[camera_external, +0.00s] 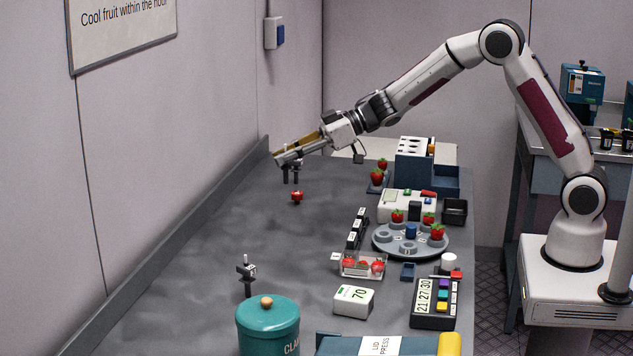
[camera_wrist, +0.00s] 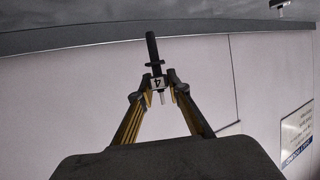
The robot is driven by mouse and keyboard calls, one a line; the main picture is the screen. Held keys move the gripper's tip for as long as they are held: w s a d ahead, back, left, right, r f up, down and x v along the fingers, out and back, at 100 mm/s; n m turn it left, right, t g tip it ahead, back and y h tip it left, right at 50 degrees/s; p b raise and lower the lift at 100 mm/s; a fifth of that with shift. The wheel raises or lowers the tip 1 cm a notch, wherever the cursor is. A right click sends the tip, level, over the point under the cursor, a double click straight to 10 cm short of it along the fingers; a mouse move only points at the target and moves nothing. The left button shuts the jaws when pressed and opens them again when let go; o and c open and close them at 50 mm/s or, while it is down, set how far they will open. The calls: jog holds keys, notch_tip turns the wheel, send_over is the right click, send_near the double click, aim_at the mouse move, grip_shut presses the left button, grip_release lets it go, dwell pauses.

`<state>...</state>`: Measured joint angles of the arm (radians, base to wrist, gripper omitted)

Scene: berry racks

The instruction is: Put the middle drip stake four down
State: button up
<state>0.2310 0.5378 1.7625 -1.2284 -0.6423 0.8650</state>
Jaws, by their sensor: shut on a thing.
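My gripper (camera_external: 288,163) is raised above the far left part of the grey bench, near the left wall. In the wrist view, my gripper (camera_wrist: 155,88) is shut on a dark drip stake (camera_wrist: 152,48) with a white tag reading 4. The stake's dark shaft extends beyond the fingertips, with a small cross-piece above the tag. A second, grey-and-black stake-like item (camera_external: 246,271) stands upright on the near left of the bench.
A small red item (camera_external: 297,197) is below and near my gripper. A round grey tray (camera_external: 384,250) with strawberries, a clear punnet (camera_external: 347,268), a white box reading 70 (camera_external: 353,302) and a teal canister (camera_external: 268,328) stand to the right and front. The bench's left middle is mostly clear.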

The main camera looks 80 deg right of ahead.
jog(key=shift+w+d+n+y, duration=0.1)
jog(key=shift+w+n+y, duration=0.25)
jog(key=shift+n+y, duration=0.15)
jog(key=shift+f+n+g+y, duration=0.3)
jog(key=shift+n+g+y, duration=0.2)
jog(key=shift+s+f+n+g+y, duration=0.2)
jog(key=shift+f+n+g+y, duration=0.2)
jog(key=shift+n+g+y, duration=0.15)
jog(key=shift+s+a+f+n+g+y, duration=0.35)
jog(key=shift+s+a+n+y, duration=0.1)
jog(key=shift+n, duration=0.1)
notch_tip(320, 180, down, 6)
jog(key=shift+f, duration=0.15)
jog(key=shift+f, duration=1.8)
jog(key=shift+f, duration=0.15)
